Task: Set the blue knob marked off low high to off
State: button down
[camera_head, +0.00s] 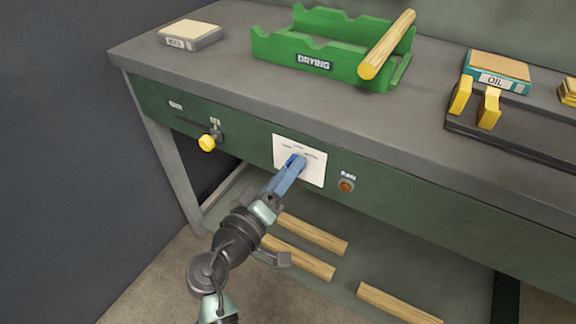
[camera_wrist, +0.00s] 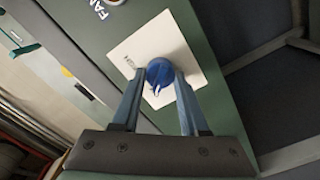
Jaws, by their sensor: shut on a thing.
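The blue knob (camera_wrist: 159,73) sits on a white plate (camera_wrist: 200,76) on the bench's green front panel. In the head view the knob (camera_head: 296,160) is mostly hidden by my gripper's fingers, and the white plate (camera_head: 317,172) carries small lettering around it, too small to read surely. My gripper (camera_head: 292,165) reaches up to the panel and is shut on the knob. In the wrist view its two fingers (camera_wrist: 158,82) stand on either side of the knob. A white pointer mark shows on the knob's face toward the gripper. I cannot tell which word it points to.
A yellow knob (camera_head: 207,142) is left of the plate, and a round button labelled FAN (camera_head: 346,185) is right of it. A green DRYING rack (camera_head: 275,47) holding a wooden rod (camera_head: 388,45) stands on the bench. Wood pieces (camera_head: 298,257) lie on the lower shelf.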

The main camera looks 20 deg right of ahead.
jog(key=shift+n, duration=0.6)
jog(key=shift+f, duration=0.1)
jog(key=shift+c, duration=2.1)
grip_release()
jog(key=shift+p, duration=0.3)
jog(key=p+v, duration=0.1)
jog(key=v, duration=1.2)
